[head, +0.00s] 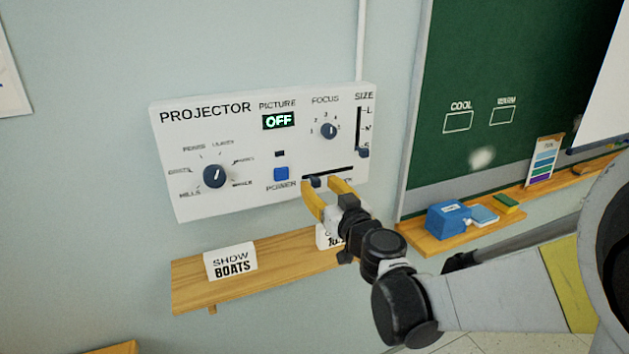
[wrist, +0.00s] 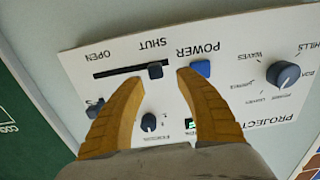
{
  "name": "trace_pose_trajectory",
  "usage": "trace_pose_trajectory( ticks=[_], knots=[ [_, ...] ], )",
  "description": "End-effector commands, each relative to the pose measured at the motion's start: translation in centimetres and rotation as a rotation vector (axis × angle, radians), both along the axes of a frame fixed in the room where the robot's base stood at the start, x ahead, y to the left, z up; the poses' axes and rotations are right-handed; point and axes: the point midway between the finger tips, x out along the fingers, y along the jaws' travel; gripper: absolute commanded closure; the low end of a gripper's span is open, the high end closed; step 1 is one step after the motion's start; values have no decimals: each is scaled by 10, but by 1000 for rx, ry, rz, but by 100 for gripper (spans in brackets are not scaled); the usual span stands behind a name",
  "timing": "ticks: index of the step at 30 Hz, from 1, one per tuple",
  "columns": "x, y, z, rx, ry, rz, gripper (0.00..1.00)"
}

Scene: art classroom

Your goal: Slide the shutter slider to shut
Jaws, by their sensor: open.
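The shutter slider is a dark knob (wrist: 155,71) in a black slot on the white projector panel (head: 215,125). In the wrist view, which is upside down, the knob sits near the slot's SHUT end, under the word SHUT, and the slot runs on toward OPEN. In the head view the knob (head: 315,182) shows near the left end of the slot. My gripper (head: 320,184) is open at the panel. In the wrist view its yellow fingertips (wrist: 160,77) stand either side of the knob. I cannot tell whether either finger touches it.
The blue power button (head: 281,174) is just left of my gripper. Dials and a size slider (head: 363,152) are above. A wooden shelf (head: 280,262) with a SHOW BOATS card (head: 231,261) lies below. A chalkboard (head: 490,60) stands at right.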

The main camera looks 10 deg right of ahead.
Motion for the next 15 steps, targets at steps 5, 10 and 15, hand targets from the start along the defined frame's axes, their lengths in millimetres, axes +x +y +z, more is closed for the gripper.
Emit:
trace_pose_trajectory(
  ticks=[5,10,15],
  knots=[
    [-41,-12,0,0,0,0,59],
    [-69,-20,0,0,0,0,59],
    [-82,-23,0,0,0,2,59]
  ],
)
